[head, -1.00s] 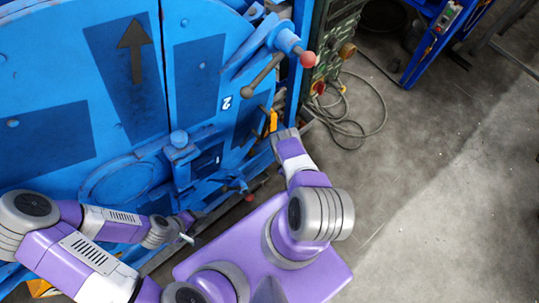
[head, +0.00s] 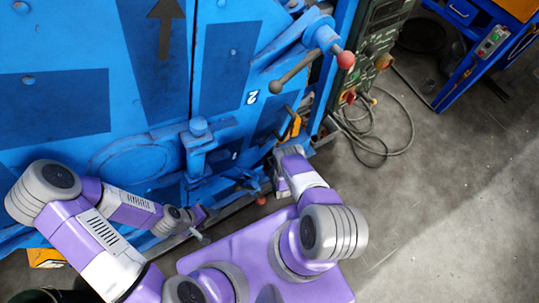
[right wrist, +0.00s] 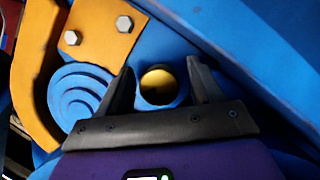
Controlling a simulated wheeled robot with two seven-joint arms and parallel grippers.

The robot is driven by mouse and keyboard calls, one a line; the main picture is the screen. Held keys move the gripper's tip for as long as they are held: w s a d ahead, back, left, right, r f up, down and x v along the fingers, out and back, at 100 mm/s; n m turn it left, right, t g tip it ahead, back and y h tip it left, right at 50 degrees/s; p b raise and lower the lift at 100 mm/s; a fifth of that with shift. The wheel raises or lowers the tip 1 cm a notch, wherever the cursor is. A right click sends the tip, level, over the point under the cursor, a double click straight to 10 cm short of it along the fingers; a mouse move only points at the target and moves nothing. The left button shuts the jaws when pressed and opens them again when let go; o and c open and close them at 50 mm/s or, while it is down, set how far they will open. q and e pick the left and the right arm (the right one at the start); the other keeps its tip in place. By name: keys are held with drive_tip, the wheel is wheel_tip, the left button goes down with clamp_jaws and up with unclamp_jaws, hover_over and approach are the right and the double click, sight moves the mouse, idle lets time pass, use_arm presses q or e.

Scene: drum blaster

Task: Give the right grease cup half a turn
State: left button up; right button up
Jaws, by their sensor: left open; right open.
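In the right wrist view, a blue round cup-like part (right wrist: 160,85) with a brass-coloured hollow stands between the two black fingers of my right gripper (right wrist: 163,78). I take it for the right grease cup. The fingers are open, one on each side; I cannot tell whether they touch it. In the head view my right gripper (head: 277,168) is close against the blue machine (head: 225,130), its fingertips hard to make out, and the cup cannot be told apart there. My left gripper (head: 199,226) is open and empty, low in front of the machine.
In the right wrist view an orange bolted bracket (right wrist: 98,32) and a stepped blue disc (right wrist: 80,98) lie left of the cup. A blue beam (right wrist: 250,50) runs at right. In the head view a red-knobbed lever (head: 345,60) juts out above.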

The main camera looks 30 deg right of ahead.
drive_tip(key=c, duration=1)
drive_tip(key=m+y, duration=0.1)
drive_tip(key=m, duration=0.1)
drive_tip(key=shift+m+g+y, duration=0.3)
drive_tip(key=shift+m+g, duration=0.1)
drive_tip(key=shift+m+y, duration=0.7)
drive_tip(key=shift+m, duration=0.3)
drive_tip(key=o, duration=1)
